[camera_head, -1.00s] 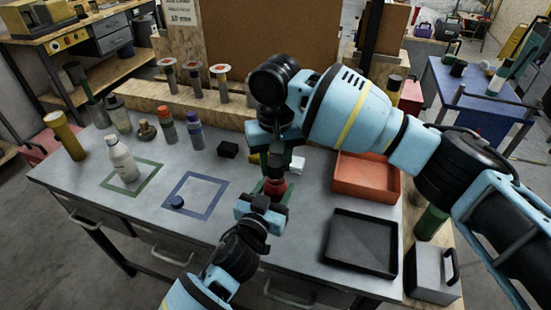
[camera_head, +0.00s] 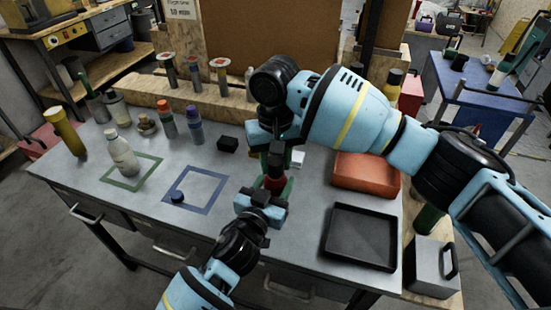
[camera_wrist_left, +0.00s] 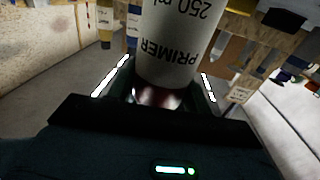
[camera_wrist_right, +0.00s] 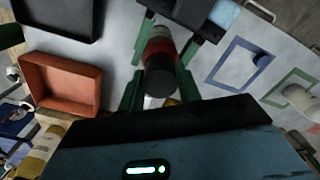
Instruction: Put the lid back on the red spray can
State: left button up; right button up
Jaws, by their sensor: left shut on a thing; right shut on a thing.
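The red spray can (camera_head: 273,183) is at the front middle of the workbench, in my left gripper (camera_head: 265,200). In the left wrist view, its pale label (camera_wrist_left: 178,50) reading "PRIMER 250 ml" shows between the left fingers. My right gripper (camera_head: 272,160) points down over the can's top. In the right wrist view, its green fingers close around a dark cylindrical lid (camera_wrist_right: 160,82). The can's red part (camera_wrist_right: 159,50) shows directly beyond the lid. The lid lines up with the can; whether it is fully seated I cannot tell.
An orange tray (camera_head: 366,183) and a black tray (camera_head: 330,240) are on the right. A dark blue cap (camera_head: 177,197) lies in the blue square. A black block (camera_head: 228,144) lies behind.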

jog(key=shift+f, duration=0.45)
jog(key=o, duration=1)
jog(key=shift+r, duration=0.1)
notch_tip(320, 180, up, 12)
jog(key=shift+f, duration=0.1)
pick_arm(q)
jog(key=o, duration=1.4)
jog(key=shift+o, duration=0.2)
